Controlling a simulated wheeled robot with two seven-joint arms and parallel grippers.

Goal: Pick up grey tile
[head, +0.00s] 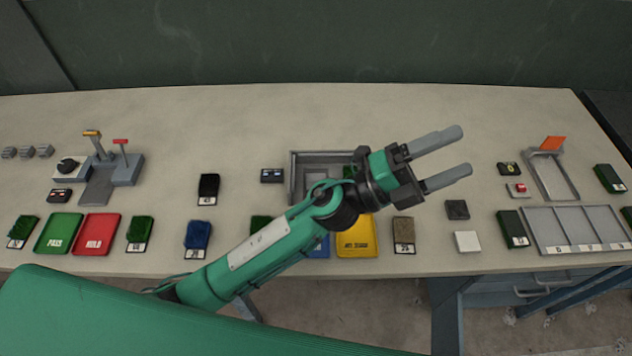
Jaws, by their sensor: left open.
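A small square dark grey tile (457,209) lies flat on the bench, right of centre. A white tile (467,241) lies just in front of it. My left gripper (459,153) reaches across the bench from the lower left. Its two grey fingers point right and stand apart with nothing between them. In the picture the fingers are above the grey tile, which is uncovered and apart from them; their height over the bench is hard to judge. My right gripper is out of view.
A brown turf sample (404,230) and a yellow tray (357,240) lie left of the tiles. A dark green sample (512,228) and a grey compartment tray (577,228) are to the right. My arm partly covers a grey tray (293,179). The bench's back strip is clear.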

